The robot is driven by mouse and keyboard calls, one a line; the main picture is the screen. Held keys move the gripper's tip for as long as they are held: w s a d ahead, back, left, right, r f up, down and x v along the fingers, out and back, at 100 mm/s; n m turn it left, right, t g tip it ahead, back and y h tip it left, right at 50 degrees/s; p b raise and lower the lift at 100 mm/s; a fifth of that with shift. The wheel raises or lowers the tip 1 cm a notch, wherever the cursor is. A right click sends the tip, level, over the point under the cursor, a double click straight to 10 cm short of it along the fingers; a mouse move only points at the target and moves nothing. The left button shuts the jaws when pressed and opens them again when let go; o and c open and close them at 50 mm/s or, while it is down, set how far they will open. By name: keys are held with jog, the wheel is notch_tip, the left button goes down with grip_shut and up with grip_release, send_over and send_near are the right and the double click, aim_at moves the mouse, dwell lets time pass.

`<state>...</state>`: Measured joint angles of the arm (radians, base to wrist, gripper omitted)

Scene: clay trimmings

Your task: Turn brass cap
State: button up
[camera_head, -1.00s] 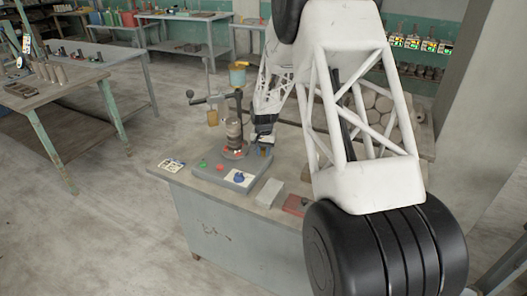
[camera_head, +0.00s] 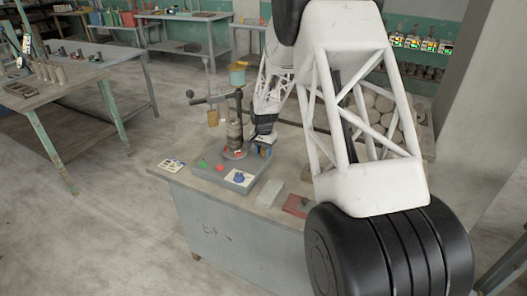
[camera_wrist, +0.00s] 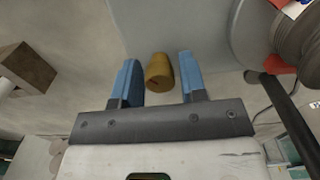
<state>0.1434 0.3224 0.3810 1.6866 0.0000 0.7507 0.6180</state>
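A small brass-coloured cylinder, seemingly the brass cap (camera_wrist: 159,75), lies between the two blue fingers of my gripper (camera_wrist: 157,61) in the wrist view. A dark slot or mark shows on its near end. A gap shows on each side of it, so the fingers are open and not clamped on it. In the head view my gripper (camera_head: 263,150) is low over the workbench (camera_head: 240,232), just right of the upright lever press (camera_head: 234,133). The cap cannot be made out there.
A pale block (camera_head: 270,193) and a red tray (camera_head: 296,206) lie nearer the front. A brown block (camera_wrist: 25,68) shows left in the wrist view.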

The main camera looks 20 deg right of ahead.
aim_at(263, 149)
jog(key=shift+o, duration=1.2)
jog(key=shift+r, duration=3.9)
jog(key=shift+s, duration=0.1)
